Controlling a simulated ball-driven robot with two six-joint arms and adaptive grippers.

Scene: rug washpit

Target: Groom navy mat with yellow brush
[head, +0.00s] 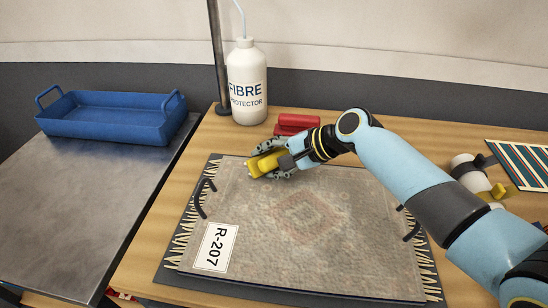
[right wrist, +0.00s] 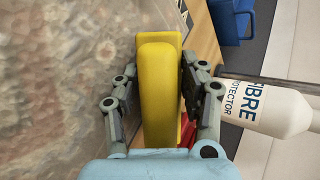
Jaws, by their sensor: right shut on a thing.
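The right wrist view shows the brush (right wrist: 158,95) between both fingers (right wrist: 158,75), beside the mat's face (right wrist: 55,90). I cannot tell whether the brush touches the mat. My left gripper is not in view.
A white FIBRE PROTECTOR bottle (head: 247,85) and a red object (head: 296,123) stand behind the mat. A blue tray (head: 115,127) sits on the metal table at left. A white roll (head: 469,172) and striped mat (head: 520,166) lie right. Black curved handles (head: 201,198) flank the mat.

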